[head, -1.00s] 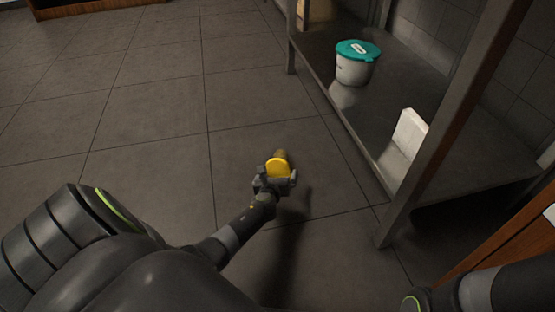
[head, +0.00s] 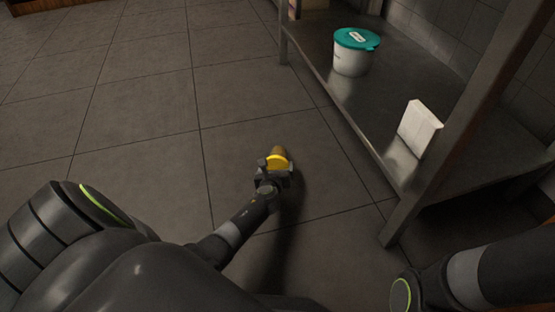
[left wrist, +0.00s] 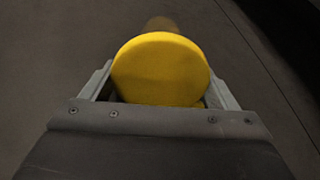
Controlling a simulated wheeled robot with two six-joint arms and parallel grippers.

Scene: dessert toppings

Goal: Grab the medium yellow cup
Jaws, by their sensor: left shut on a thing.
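The yellow cup (head: 278,160) is in my left gripper (head: 275,168), held out over the floor in the head view. In the left wrist view the cup (left wrist: 160,70) shows a round yellow face between the two fingers of the left gripper (left wrist: 160,92), one finger on each side. A brownish part of it shows just beyond the yellow face. The far side of the cup is hidden. Of my right arm only a link shows at the lower right; its gripper is out of view.
A metal shelf (head: 385,125) stands at the right, with a white tub with a teal lid (head: 352,52) and a white box (head: 420,127) on it. A shelf post (head: 455,130) rises near its front corner. The tiled floor (head: 130,110) at the left is clear.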

